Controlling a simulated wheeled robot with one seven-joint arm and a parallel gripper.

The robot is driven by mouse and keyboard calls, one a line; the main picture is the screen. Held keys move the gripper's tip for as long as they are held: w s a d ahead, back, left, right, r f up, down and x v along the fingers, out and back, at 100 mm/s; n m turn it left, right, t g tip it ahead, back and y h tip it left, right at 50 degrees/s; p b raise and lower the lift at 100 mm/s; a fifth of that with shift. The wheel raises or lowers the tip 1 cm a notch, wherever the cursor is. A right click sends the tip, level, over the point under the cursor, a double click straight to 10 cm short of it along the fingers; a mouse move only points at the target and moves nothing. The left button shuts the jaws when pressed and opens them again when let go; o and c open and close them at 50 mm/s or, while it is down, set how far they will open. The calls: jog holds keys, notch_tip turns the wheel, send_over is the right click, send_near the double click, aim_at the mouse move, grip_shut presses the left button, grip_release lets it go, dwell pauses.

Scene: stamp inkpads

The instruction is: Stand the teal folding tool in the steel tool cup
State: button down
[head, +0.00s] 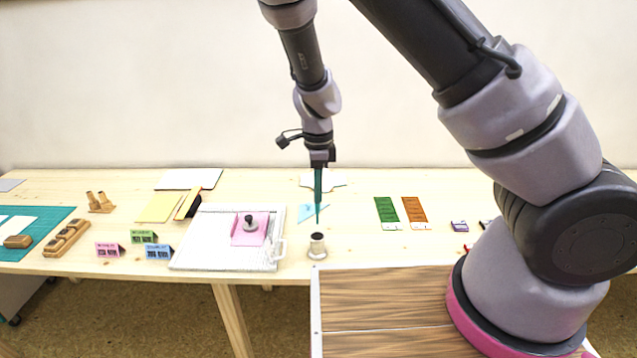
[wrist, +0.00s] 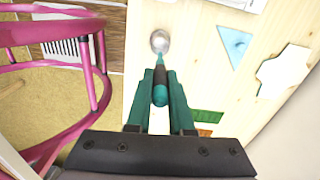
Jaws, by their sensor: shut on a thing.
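The teal folding tool (head: 317,214) hangs upright, tip down, from my gripper (head: 318,188) in the head view. In the wrist view my gripper (wrist: 160,80) is shut on the tool (wrist: 160,92), which has a dark band; its far end points toward the cup. The small round steel tool cup (head: 317,247) stands upright near the table's front edge, just below the tool's tip in the head view. In the wrist view the cup (wrist: 160,41) shows beyond the fingertips. The tool appears outside the cup; the exact gap is hard to tell.
A white board (head: 200,255) with a pink pad (head: 243,238) and a handled stamp lies left of the cup. A light blue triangle (head: 305,212) lies behind it. Green (head: 387,213) and orange (head: 414,210) pads lie to the right. A wood-grain surface (head: 390,300) is in front.

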aim_at(318, 209)
jog(key=shift+f, duration=4.1)
jog(key=c, duration=0.7)
grip_release()
notch_tip(318, 209, up, 10)
jog(key=shift+a+r, duration=0.1)
jog(key=shift+r, duration=0.3)
